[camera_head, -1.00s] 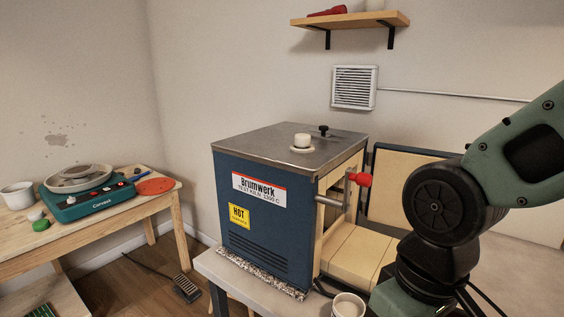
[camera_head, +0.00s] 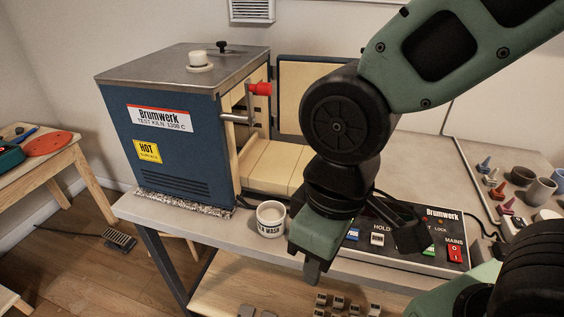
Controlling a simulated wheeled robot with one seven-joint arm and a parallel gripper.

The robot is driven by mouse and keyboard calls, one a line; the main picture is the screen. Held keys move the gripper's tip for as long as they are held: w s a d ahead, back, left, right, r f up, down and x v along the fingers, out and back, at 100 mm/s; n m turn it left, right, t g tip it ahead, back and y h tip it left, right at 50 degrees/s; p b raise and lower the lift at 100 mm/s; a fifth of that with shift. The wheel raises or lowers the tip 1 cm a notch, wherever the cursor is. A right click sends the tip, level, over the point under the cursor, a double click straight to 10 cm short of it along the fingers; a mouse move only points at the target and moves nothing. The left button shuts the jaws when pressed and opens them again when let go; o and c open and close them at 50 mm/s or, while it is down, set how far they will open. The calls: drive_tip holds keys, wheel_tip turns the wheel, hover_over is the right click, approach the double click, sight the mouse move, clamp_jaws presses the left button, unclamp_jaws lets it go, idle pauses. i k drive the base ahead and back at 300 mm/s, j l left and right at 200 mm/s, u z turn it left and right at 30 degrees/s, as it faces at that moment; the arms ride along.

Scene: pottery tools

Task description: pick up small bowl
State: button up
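My gripper (camera_head: 314,264) hangs below the black wrist joint in front of the bench, pointing down. I see it from behind and cannot tell how far its fingers are apart. A small white round pot (camera_head: 270,219) with dark lettering ending in "WASH" stands on the bench just left of my gripper, apart from it. I cannot tell whether it is the small bowl. Small grey and dark vessels (camera_head: 541,190) stand at the far right of the bench.
The blue kiln (camera_head: 170,120) stands on the grey bench (camera_head: 190,228) with its door open. A control box (camera_head: 440,240) with switches lies behind and right of my gripper. Coloured cones (camera_head: 491,178) stand at right. A shelf (camera_head: 235,291) below holds small blocks.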

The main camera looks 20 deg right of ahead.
sight(521, 178)
drive_tip(key=z, duration=1.8)
drive_tip(key=i+l+u, duration=0.15)
drive_tip(key=l+u, duration=0.35)
drive_tip(key=l, duration=0.2)
drive_tip(key=l+u, duration=0.45)
drive_tip(key=l, duration=0.25)
drive_tip(key=i, duration=0.05)
